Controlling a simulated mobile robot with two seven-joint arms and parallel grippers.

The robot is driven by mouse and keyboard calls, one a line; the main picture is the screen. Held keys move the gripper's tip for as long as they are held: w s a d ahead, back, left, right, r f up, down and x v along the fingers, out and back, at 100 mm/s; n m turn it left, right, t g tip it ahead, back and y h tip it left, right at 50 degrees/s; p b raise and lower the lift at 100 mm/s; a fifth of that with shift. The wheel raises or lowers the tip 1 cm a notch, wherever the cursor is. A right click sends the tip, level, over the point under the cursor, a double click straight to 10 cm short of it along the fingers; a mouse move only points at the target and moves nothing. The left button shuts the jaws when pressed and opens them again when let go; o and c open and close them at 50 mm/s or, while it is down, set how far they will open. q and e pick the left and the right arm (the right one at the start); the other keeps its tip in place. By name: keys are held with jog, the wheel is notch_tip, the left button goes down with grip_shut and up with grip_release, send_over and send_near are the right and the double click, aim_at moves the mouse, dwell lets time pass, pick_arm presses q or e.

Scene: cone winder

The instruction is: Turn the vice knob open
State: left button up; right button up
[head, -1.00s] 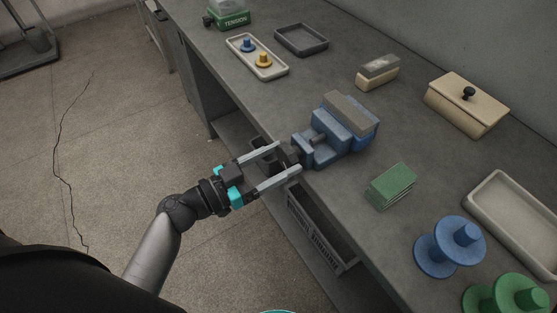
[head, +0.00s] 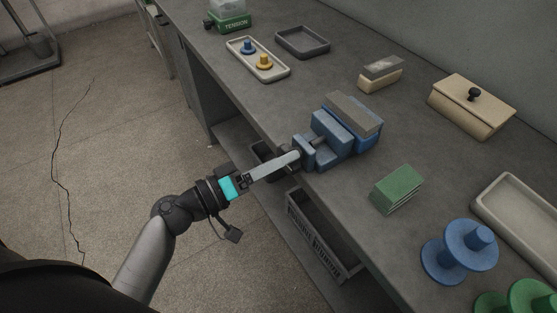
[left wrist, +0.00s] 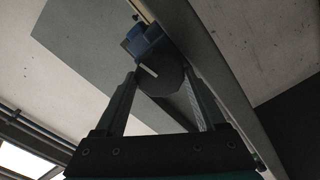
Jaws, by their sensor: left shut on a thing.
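The blue vice (head: 338,134) stands at the bench's front edge, and its knob points out toward my left arm. The dark round knob (left wrist: 162,80) with a pale mark on its face shows in the left wrist view between the two fingers. My left gripper (head: 293,158) is shut on the knob. In the head view it is rolled so that one finger largely covers the other, and the fingers hide much of the knob. A gap shows between the vice's front jaw (head: 304,148) and its body. My right gripper is not in view.
A green block stack (head: 397,188) lies right of the vice on the bench (head: 345,215). Blue (head: 460,250) and green spools are near the lower right. A wooden box (head: 470,108), trays and a tension unit (head: 232,20) stand farther off. A dark crate (head: 318,238) sits below the bench.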

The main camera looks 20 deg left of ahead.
pick_arm(q)
jog(key=n+p, duration=0.4)
jog(key=n, duration=1.2)
jog(key=shift+f+p, duration=0.2)
jog(key=shift+p, duration=0.2)
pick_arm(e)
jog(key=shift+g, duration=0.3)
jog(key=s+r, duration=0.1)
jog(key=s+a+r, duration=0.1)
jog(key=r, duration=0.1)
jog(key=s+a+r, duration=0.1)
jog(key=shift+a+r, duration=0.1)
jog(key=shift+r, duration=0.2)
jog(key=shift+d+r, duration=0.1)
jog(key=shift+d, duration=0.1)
pick_arm(q)
jog(key=o, duration=1.3)
